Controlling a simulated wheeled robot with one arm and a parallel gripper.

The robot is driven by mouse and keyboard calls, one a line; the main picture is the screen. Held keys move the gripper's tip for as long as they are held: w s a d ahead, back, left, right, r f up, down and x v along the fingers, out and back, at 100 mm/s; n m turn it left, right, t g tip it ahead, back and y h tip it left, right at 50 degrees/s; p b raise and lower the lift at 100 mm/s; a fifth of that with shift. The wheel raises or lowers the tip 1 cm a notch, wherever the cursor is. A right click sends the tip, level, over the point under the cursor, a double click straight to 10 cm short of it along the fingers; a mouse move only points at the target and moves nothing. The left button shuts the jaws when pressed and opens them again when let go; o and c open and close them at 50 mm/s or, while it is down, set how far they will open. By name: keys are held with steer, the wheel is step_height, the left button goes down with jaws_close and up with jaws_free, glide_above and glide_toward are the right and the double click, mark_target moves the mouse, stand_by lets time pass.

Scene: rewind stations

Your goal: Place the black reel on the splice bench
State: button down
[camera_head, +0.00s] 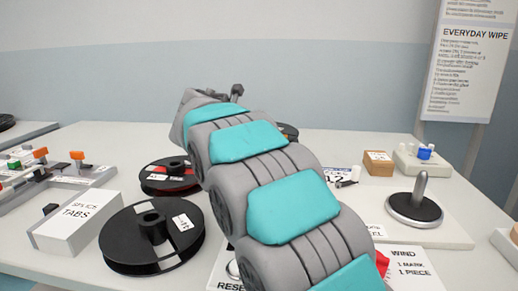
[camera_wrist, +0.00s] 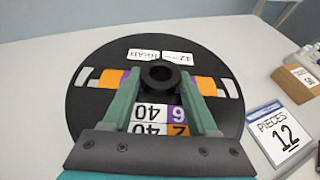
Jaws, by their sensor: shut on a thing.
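A black reel (camera_wrist: 92,108) with orange and silver strips, a white label and number tiles fills the middle of the wrist view. My gripper (camera_wrist: 159,80) has its green fingers on either side of the reel's central hub and is shut on it. The reel looks flat; whether it touches the table cannot be told. In the head view my arm hides the gripper and most of what lies behind it. Another black reel (camera_head: 118,240) lies flat at the front left, and a black reel with red winding (camera_head: 167,186) lies behind it. No surface is readable as the splice bench.
A white splice tabs box (camera_head: 75,222) and a grey tray (camera_head: 22,196) are at the left. A spindle on a round base (camera_head: 414,208) stands at the right. A "pieces 12" card (camera_wrist: 279,133) and a cardboard box (camera_wrist: 298,82) are right of the held reel.

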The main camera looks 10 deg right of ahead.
steer(key=shift+f+b, duration=0.3)
steer(key=shift+f, duration=2)
steer(key=shift+c, duration=0.9)
jaws_free()
steer(key=shift+f, duration=0.2)
steer(key=shift+r, duration=0.15)
steer(key=v, duration=1.2)
